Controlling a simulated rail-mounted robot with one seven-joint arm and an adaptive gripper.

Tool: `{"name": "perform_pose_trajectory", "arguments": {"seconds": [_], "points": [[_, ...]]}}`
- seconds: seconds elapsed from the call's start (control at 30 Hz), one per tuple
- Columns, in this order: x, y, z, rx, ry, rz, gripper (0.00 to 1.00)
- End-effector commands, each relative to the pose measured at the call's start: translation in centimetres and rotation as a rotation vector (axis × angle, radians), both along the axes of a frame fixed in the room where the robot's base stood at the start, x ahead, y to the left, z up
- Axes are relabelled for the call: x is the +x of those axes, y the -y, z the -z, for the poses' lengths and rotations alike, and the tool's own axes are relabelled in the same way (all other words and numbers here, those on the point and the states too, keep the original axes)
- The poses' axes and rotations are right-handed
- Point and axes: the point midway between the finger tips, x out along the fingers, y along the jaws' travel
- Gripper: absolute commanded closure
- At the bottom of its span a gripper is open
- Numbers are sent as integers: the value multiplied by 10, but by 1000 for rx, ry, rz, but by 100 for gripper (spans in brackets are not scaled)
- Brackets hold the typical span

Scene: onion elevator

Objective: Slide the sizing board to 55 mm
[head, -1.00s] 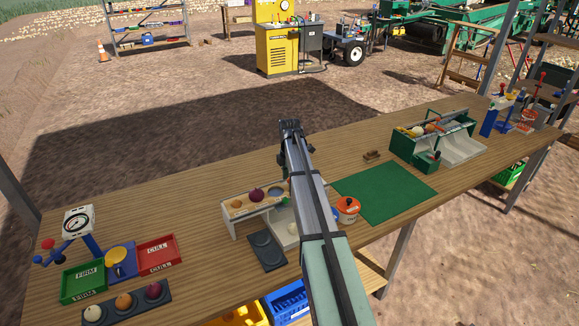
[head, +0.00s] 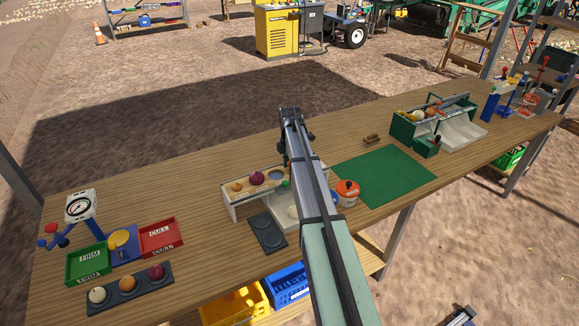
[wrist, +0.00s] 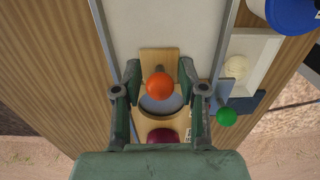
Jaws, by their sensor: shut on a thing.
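In the wrist view my gripper (wrist: 160,70) is over the tan sizing board (wrist: 160,55), with one dark finger on each side of the round orange knob (wrist: 160,86). It is shut on the board; the exact contact is hard to make out. A round grey hole (wrist: 160,106) lies just below the knob, and a purple onion (wrist: 162,137) sits below that. In the head view the sizing board (head: 246,187) lies along a white stand, with onions on its left part. My arm hides its right end, the orange knob and most of my gripper there.
Right of the board in the wrist view are a green ball (wrist: 226,117), a pale onion (wrist: 236,67) in a white tray and a blue-rimmed pot (wrist: 293,14).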

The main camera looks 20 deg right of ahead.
Motion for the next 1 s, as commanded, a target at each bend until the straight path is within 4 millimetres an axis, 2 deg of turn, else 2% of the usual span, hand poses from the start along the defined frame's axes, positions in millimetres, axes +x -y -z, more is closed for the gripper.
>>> {"name": "perform_pose_trajectory", "arguments": {"seconds": [1.0], "points": [[3,55,0,-2,0,1,100]]}}
